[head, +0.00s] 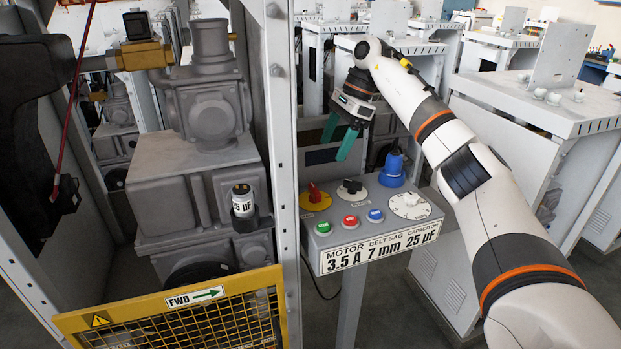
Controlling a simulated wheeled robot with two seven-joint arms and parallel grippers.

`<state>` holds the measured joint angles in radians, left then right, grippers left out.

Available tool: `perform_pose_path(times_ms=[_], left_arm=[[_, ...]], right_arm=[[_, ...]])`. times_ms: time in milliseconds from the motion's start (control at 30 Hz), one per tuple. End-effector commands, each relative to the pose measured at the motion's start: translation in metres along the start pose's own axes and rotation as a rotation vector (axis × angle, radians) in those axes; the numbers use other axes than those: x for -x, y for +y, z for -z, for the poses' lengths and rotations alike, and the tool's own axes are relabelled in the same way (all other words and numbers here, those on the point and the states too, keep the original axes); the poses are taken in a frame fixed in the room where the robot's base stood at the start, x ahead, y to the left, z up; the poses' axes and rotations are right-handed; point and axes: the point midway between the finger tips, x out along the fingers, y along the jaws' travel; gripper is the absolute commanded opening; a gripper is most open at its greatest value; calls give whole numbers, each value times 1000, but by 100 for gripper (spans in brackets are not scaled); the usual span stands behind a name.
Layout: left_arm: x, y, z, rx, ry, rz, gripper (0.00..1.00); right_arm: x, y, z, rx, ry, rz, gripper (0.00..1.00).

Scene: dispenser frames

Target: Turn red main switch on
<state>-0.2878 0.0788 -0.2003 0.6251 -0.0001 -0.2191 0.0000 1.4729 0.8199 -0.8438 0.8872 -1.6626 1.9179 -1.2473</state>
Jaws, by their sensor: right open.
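The red main switch (315,193) is a red rotary knob on a round yellow plate, at the back left of the grey control box (370,222). Its exact turn position is too small to read. My right gripper (334,150) hangs above and slightly behind the box, with its two green fingers apart and nothing between them. It is up and to the right of the red knob and does not touch it. My left gripper does not show.
A yellow mesh guard (190,320) is at the lower left.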

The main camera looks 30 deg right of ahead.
Motion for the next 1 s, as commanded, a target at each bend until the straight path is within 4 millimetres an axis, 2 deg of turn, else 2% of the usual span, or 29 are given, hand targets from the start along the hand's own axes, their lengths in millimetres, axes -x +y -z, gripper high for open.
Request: perform_pose_path(times_ms=[100, 200, 367, 500, 700, 1000], left_arm=[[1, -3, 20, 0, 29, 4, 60], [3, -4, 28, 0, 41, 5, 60], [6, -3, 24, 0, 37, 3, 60], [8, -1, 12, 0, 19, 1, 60], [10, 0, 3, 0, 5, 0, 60], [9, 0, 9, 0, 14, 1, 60]], right_arm=[[-20, -1, -1, 1, -2, 6, 73], [-39, -1, 0, 1, -1, 6, 73], [-72, -1, 0, 1, -1, 6, 73], [-94, -1, 0, 0, 0, 4, 73], [-111, -1, 0, 0, 1, 2, 73], [-114, -1, 1, 0, 1, 1, 73]])
